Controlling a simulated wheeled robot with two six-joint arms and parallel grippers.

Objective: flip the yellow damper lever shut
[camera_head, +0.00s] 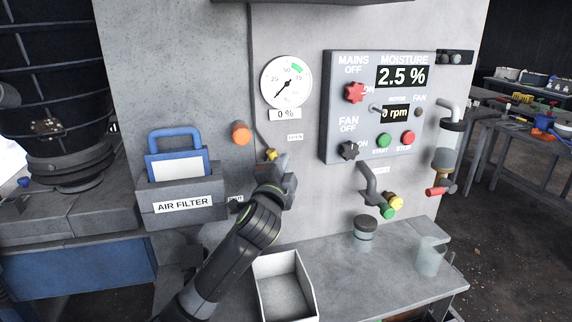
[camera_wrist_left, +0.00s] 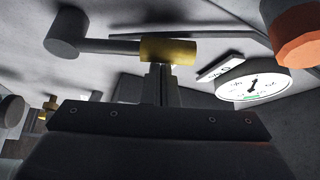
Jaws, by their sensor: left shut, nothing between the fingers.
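The yellow damper lever grip (camera_head: 271,154) shows as a small yellow piece on the grey wall panel, just above my left gripper (camera_head: 281,166). In the left wrist view the yellow grip (camera_wrist_left: 169,50) sits at the end of a dark grey lever arm (camera_wrist_left: 105,46) that runs to a round hub (camera_wrist_left: 65,32). My left gripper (camera_wrist_left: 160,80) is shut and empty, its fingertips right at the yellow grip's lower side. I cannot tell whether they touch it. The gripper and wrist hide much of the lever in the head view. My right gripper is not in view.
A dial gauge (camera_head: 286,82) above the lever has a 0 % plate (camera_head: 285,114) below. An orange knob (camera_head: 240,133) is close by on the left. The air filter box (camera_head: 183,208), control panel (camera_head: 327,108) and an open tray (camera_head: 309,283) surround the arm.

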